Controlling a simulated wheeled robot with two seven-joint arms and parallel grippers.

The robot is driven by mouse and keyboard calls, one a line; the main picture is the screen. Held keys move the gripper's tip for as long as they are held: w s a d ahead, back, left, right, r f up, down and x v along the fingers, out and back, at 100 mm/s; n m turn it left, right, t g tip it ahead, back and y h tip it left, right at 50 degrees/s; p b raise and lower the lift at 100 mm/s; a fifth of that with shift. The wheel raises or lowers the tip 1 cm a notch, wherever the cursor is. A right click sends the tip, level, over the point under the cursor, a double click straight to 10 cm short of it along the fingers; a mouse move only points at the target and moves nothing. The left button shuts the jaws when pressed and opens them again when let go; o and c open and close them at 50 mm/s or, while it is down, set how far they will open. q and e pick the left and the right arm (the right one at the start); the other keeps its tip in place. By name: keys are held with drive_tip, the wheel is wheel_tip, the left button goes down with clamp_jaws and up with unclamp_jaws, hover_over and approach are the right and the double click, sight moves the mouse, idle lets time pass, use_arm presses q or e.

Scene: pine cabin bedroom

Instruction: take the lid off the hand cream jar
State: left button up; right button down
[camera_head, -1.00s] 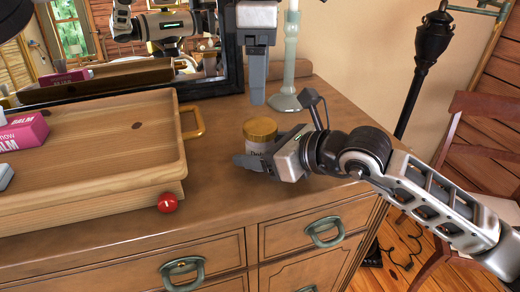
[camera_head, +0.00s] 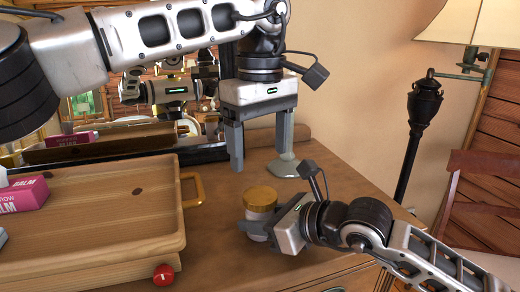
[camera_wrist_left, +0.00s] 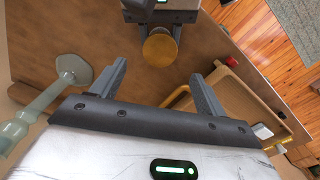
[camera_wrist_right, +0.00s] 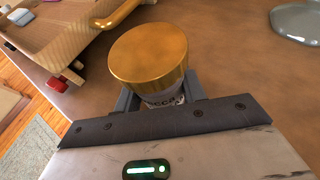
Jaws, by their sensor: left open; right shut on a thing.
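The hand cream jar (camera_head: 257,214) stands upright on the dresser top, white with printed lettering. Its gold lid (camera_head: 260,197) is seated on top. My right gripper (camera_head: 258,229) is shut on the jar's body below the lid; the right wrist view shows the lid (camera_wrist_right: 148,52) above the fingers and the jar body (camera_wrist_right: 163,101) between them. My left gripper (camera_head: 262,164) points down, open and empty, above and behind the jar. In the left wrist view the lid (camera_wrist_left: 159,48) lies beyond the open fingers (camera_wrist_left: 163,85), apart from them.
A wooden tray (camera_head: 110,205) with a brass handle (camera_head: 193,190) stands left of the jar, holding a pink balm box (camera_head: 24,195). A pale green candlestick (camera_head: 284,150) stands behind, close to my left gripper. A mirror backs the dresser.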

sight(259, 194)
use_arm(q)
drive_tip(key=m, duration=0.4)
drive_tip(key=shift+f+m, duration=0.15)
drive_tip(key=shift+m, duration=0.15)
drive_tip(key=shift+f, duration=3.85)
drive_tip(key=shift+a, duration=0.1)
drive_tip(key=c, duration=1)
